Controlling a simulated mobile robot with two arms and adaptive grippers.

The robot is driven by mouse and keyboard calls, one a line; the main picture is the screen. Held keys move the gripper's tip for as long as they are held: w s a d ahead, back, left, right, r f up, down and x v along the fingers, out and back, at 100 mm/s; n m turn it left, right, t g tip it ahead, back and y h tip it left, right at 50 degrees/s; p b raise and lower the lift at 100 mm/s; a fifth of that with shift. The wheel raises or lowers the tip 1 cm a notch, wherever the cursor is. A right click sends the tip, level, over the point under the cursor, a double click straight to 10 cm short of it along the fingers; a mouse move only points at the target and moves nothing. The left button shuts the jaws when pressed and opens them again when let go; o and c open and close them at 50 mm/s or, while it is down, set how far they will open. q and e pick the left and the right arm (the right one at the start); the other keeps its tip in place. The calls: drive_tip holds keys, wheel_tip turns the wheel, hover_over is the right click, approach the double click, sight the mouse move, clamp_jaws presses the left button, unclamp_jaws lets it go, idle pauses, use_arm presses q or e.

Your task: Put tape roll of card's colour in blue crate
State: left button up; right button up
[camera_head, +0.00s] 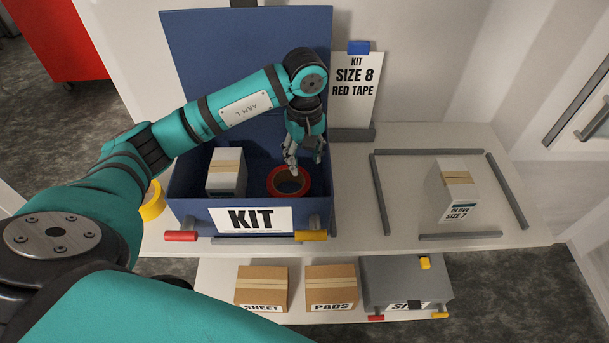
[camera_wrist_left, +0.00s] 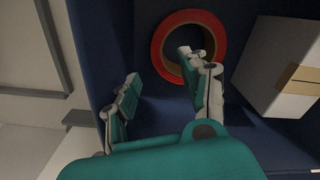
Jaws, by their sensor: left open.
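My left gripper (camera_head: 304,163) is inside the crate, just above the tape roll. It is open, and in the left wrist view (camera_wrist_left: 157,70) one finger overlaps the ring while the other is apart from it. My right gripper is not in view.
A white box (camera_head: 226,184) with a tan band stands in the crate. A yellow tape roll (camera_head: 153,202) is left of the crate. A glove size 7 box (camera_head: 455,190) stands within grey rails at right. Below are SHEET (camera_head: 262,284) and PADS (camera_head: 331,284) boxes and a grey case (camera_head: 385,278).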

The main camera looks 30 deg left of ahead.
use_arm(q)
drive_tip(key=shift+r+b, duration=0.65)
drive_tip(key=shift+r, duration=2.05)
drive_tip(key=shift+r, duration=0.15)
